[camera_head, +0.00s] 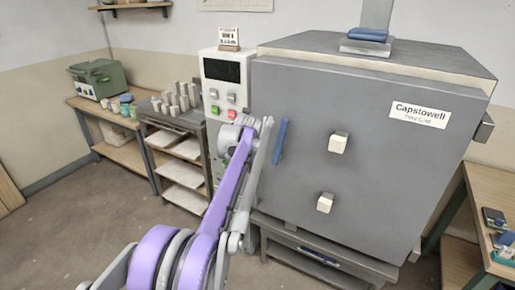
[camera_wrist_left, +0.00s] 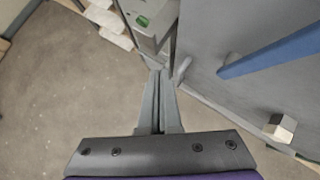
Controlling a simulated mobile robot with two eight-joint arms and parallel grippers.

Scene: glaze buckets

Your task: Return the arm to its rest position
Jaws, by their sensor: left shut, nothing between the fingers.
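My left arm (camera_head: 216,215), purple and grey, reaches up from the bottom left in the head view. Its far end is in front of the gap between the control panel and the kiln. My left gripper (camera_wrist_left: 160,78) shows in the left wrist view with its two grey fingers shut together and nothing between them. In that view the floor lies beyond and beneath the fingers. The gripper's fingers are not clearly distinguishable in the head view. My right gripper is not in view.
The large grey kiln (camera_head: 360,150) has a blue door handle (camera_head: 280,142) close right of my arm. Its blue handle looms near in the wrist view (camera_wrist_left: 275,52). A control panel (camera_head: 225,85) and shelf rack (camera_head: 185,170) stand left. Open floor (camera_head: 95,215) lies at lower left.

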